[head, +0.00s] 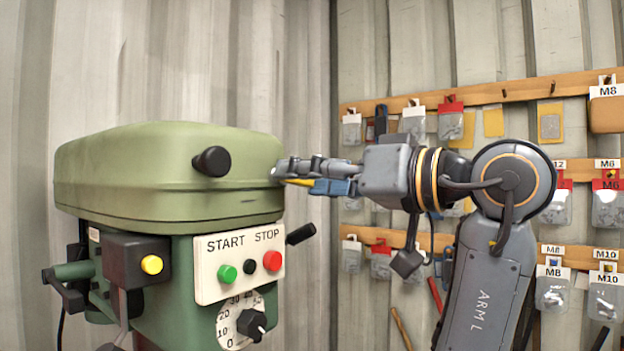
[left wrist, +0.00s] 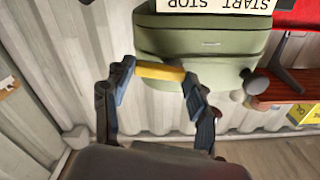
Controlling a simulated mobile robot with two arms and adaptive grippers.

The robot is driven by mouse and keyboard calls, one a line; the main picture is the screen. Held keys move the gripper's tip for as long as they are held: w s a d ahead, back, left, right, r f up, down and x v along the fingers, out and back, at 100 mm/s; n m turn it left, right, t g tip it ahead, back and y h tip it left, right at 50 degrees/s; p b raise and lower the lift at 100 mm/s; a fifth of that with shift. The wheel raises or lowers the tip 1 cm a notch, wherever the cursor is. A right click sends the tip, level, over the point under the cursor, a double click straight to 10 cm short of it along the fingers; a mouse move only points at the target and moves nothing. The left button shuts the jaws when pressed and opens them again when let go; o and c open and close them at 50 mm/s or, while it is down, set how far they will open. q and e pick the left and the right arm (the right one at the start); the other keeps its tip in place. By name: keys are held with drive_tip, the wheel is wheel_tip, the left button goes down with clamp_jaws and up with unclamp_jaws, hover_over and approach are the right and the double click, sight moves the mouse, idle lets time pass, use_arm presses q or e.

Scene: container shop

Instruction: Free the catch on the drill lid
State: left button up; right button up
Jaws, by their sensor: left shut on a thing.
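The drill lid (head: 150,180) is a green rounded cover on top of the drill and looks shut. A black knob (head: 211,161) sticks out of its front. My left gripper (head: 288,178) is at the right end of the lid, its arm reaching in from the right of the head view. In the left wrist view the gripper (left wrist: 159,75) is shut on a yellow bar (left wrist: 160,71), which spans between its fingertips beside the lid (left wrist: 200,42). The bar appears to be the catch; the fingers partly hide its ends. My right gripper is not in view.
Below the lid is a white panel (head: 240,267) with green START and red STOP buttons. A black lever (head: 301,234) sticks out under the gripper. Boards with hanging packets (head: 450,122) line the right wall. Corrugated wall (head: 240,60) stands behind.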

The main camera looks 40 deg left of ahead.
use_arm(q)
drive_tip(key=shift+n+b, duration=0.55)
drive_tip(key=shift+n, duration=0.05)
drive_tip(key=shift+c, duration=0.2)
drive_tip(key=shift+r+n, duration=0.2)
drive_tip(key=shift+n, duration=0.1)
drive_tip(key=o, duration=1.2)
drive_tip(key=shift+a, duration=0.1)
drive_tip(key=shift+c, duration=0.2)
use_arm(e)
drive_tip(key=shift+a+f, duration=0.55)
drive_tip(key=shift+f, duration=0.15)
use_arm(q)
drive_tip(key=w+d, duration=0.1)
drive_tip(key=d, duration=1.1)
drive_tip(key=shift+w, duration=0.15)
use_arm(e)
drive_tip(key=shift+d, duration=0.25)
